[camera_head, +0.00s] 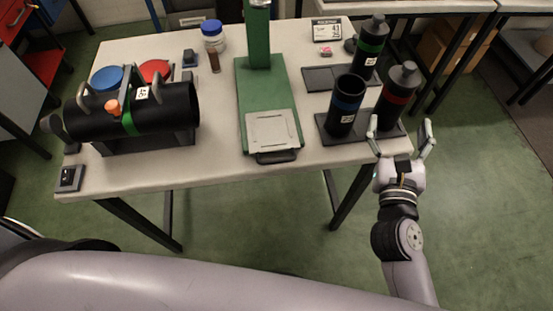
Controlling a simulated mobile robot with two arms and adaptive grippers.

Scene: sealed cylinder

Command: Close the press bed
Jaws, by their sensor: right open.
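A green press (257,82) with an upright column stands in the middle of the table. Its pale, flat bed plate (271,130) lies at the front end of the green base, near the table's front edge, with a dark handle (276,156) towards me. My right gripper (402,130) is open and empty at the table's front right edge, to the right of the press bed. It is close to the red-banded black cylinder. My left gripper is not in view. A pale arm link of mine crosses the bottom of the picture.
A large black cylinder (165,108) lies in a cradle on the left. An open blue-banded cylinder (346,104), a red-banded cylinder (397,94) and a green-banded cylinder (370,48) stand on dark trays at right. Red and blue discs (107,78) lie back left.

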